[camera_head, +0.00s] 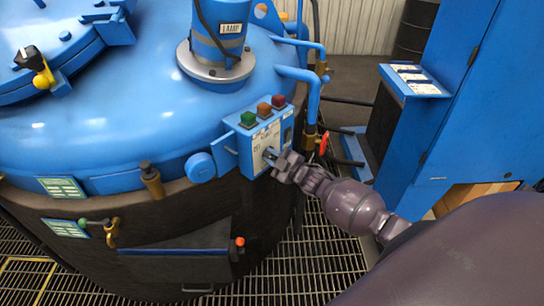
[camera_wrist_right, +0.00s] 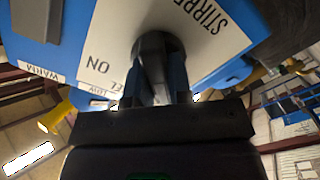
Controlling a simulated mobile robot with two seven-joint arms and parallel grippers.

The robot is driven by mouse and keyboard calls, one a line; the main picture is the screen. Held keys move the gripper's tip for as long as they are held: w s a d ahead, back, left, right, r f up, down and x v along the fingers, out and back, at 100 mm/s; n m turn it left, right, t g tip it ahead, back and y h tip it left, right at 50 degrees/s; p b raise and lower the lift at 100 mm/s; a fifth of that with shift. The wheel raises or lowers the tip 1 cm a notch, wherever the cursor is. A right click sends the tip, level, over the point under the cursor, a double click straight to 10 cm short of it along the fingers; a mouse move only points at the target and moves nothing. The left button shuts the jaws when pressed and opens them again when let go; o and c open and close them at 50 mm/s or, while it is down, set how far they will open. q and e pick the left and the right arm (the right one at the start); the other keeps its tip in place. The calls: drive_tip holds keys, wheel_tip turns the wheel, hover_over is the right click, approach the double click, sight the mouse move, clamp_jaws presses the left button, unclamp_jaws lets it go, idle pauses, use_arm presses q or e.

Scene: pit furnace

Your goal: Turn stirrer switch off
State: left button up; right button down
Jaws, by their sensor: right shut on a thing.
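The blue control box (camera_head: 252,135) is mounted on the side of the blue vessel, with green, orange and red buttons on top and a white label plate on its front. In the right wrist view the plate (camera_wrist_right: 205,45) reads "STIRRE..." and "ON". A dark switch knob (camera_wrist_right: 155,45) sits on that plate. My right gripper (camera_wrist_right: 160,95) is at the knob, its fingers closed around it. In the head view my right gripper (camera_head: 275,162) is against the lower front of the box and hides the knob there. My left gripper is not in view.
A pipe with a brass valve and red handle (camera_head: 323,142) stands just right of the box. A blue cabinet (camera_head: 450,100) is farther right. Brass fittings (camera_head: 151,180) stick out on the left. Metal grating (camera_head: 310,260) covers the floor.

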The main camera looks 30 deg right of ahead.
drive_tip(key=c, duration=1)
unclamp_jaws()
drive_tip(key=shift+c, duration=0.2)
drive_tip(key=v, duration=1.1)
drive_tip(key=shift+w+f, duration=0.1)
